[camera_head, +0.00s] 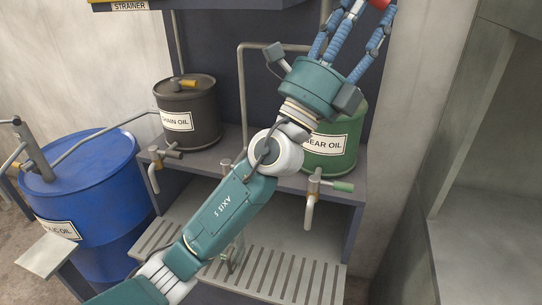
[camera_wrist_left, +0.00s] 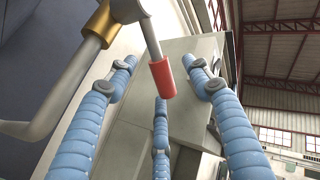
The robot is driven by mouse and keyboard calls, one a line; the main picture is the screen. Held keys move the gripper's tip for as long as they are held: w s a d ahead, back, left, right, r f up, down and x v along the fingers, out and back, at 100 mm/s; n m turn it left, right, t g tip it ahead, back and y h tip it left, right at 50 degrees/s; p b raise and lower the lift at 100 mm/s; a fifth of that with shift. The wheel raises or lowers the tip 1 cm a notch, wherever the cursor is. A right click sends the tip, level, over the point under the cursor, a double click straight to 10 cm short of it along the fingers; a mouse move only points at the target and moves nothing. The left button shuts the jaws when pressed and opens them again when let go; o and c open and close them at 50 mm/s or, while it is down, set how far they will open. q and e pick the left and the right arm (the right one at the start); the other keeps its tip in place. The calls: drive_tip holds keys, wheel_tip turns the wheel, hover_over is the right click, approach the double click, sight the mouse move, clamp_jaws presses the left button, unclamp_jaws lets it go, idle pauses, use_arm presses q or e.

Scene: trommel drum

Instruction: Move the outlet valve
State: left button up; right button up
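A valve with a red-tipped lever (camera_wrist_left: 162,78), a brass collar (camera_wrist_left: 98,25) and a grey pipe shows close up in the left wrist view. Its red end is at the top edge of the head view (camera_head: 379,4). My left gripper (camera_head: 358,18) reaches up to it with its blue fingers spread. In the left wrist view the red tip appears between the open fingers, with no clear contact. Most of this valve is out of the head view. My right gripper is not in view.
A black chain oil drum (camera_head: 190,100) and a green gear oil drum (camera_head: 345,160) stand on a shelf, with a green-handled tap (camera_head: 312,195) at its front edge. A blue drum (camera_head: 85,190) stands left. A slatted grate (camera_head: 290,270) lies below. A grey wall is right.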

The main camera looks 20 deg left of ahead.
use_arm(q)
drive_tip(key=s+r+b+v, duration=0.1)
drive_tip(key=b+v, duration=0.1)
drive_tip(key=v, duration=0.4)
drive_tip(key=w+a+f+n+g+y, duration=0.1)
drive_tip(key=a+f+n+y, duration=0.3)
drive_tip(key=f, duration=0.5)
drive_tip(key=w+a+f+n+y, duration=0.4)
drive_tip(key=f+n+y, duration=0.3)
drive_tip(key=f+n, duration=0.2)
drive_tip(key=w+a+f+n+g+y, duration=0.1)
drive_tip(key=w+a+f+n+y, duration=0.1)
drive_tip(key=a+f+n+y, duration=0.4)
wheel_tip(320, 180, down, 5)
drive_tip(key=shift+w+r+n+g, duration=0.15)
drive_tip(key=shift+n+g, duration=0.15)
drive_tip(key=shift+n, duration=0.3)
